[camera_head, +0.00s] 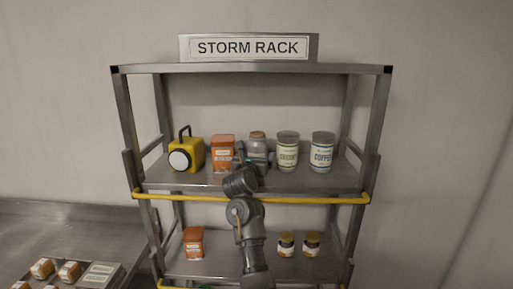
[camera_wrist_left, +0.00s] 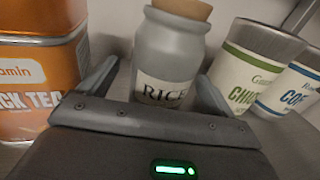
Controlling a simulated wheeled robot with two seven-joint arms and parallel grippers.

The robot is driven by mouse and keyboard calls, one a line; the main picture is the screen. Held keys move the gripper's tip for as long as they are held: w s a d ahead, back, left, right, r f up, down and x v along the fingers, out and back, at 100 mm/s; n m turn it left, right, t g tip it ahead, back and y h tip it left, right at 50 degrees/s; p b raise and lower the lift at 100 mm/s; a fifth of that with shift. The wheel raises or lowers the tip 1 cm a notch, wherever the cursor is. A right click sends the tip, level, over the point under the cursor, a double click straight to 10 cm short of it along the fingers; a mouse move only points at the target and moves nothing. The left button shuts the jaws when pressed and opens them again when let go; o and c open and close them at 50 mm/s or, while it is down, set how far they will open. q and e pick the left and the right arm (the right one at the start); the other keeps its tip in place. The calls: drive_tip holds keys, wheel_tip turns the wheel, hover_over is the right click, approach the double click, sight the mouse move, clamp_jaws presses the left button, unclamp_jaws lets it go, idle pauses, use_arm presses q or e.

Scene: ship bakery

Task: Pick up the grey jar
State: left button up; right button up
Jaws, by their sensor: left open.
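The grey jar (camera_wrist_left: 170,50) with a cork lid and a label reading RICE stands upright in the left wrist view, between the fingers of my left gripper. In the head view the grey jar (camera_head: 258,146) stands on the upper shelf, its lower part hidden by my arm. My left gripper (camera_wrist_left: 155,85) is open, with one finger on each side of the jar; I cannot tell whether either touches it. In the head view my left gripper (camera_head: 246,160) is in front of the jar. My right gripper is not in view.
An orange tea tin (camera_head: 222,149) stands close left of the jar, a green-labelled can (camera_head: 287,150) close right, then a coffee can (camera_head: 322,152). A yellow lantern (camera_head: 187,152) is farther left. A yellow rail (camera_head: 310,199) runs along the shelf (camera_head: 160,180) front.

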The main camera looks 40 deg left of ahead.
use_arm(q)
drive_tip(key=shift+d, duration=0.1)
drive_tip(key=shift+c, duration=0.2)
drive_tip(key=c, duration=1.5)
drive_tip(key=shift+r, duration=0.1)
